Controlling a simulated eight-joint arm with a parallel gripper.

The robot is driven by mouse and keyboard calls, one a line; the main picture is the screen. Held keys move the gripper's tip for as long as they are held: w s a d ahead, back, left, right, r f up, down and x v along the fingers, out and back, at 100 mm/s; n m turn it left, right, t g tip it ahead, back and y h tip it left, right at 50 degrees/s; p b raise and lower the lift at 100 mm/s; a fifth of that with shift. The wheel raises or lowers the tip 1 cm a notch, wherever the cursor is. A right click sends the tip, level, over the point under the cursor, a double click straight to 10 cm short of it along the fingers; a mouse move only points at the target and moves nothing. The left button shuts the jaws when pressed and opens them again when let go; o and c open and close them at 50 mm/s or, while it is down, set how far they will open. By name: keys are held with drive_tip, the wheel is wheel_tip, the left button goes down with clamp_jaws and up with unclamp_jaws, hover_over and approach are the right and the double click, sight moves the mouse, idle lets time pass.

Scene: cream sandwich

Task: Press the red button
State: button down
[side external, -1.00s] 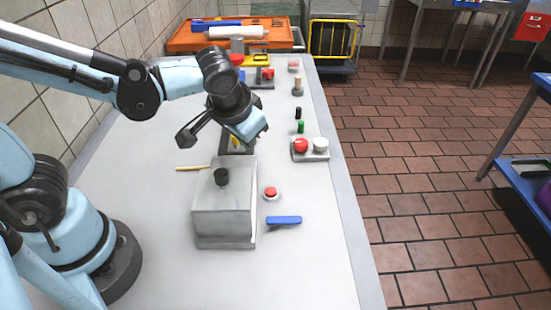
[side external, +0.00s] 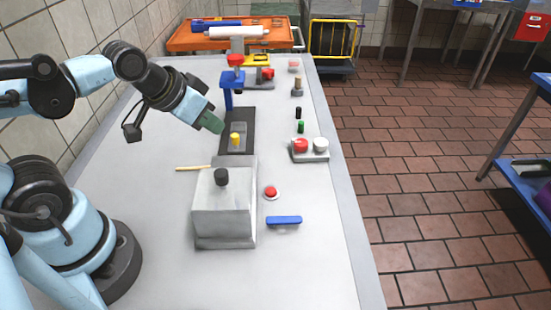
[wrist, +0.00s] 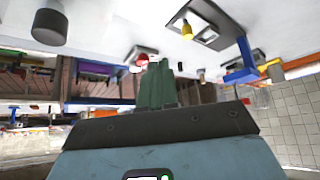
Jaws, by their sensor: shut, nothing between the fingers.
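A small red button (side external: 270,192) on a pale round base sits on the grey table, right of a metal box (side external: 224,215). Another red button (side external: 301,145) shares a grey block (side external: 311,156) with a white button (side external: 321,144), farther back on the right. My gripper (side external: 211,123), with green fingers, is shut and empty, raised above the table behind the metal box and left of both buttons. Its fingers (wrist: 157,85) show upright in the tilted wrist view. It touches no button.
The metal box has a black knob (side external: 222,177). A yellow peg (side external: 235,140) stands on a dark plate before the blue stand (side external: 231,88). A blue bar (side external: 284,220), a wooden stick (side external: 193,168) and small black and green cylinders (side external: 301,127) lie around. The front right of the table is clear.

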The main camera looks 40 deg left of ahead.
drive_tip(key=r+m+g, duration=0.2)
drive_tip(key=m+g, duration=0.5)
drive_tip(key=m, duration=0.2)
hover_over(271, 191)
drive_tip(key=shift+s+f, duration=0.25)
drive_tip(key=shift+s, duration=0.1)
drive_tip(key=shift+f, duration=0.1)
drive_tip(key=f, duration=1.4)
drive_tip(key=shift+w, duration=0.2)
drive_tip(key=shift+w+f, duration=0.1)
drive_tip(key=shift+f, duration=0.8)
drive_tip(key=shift+r, duration=0.15)
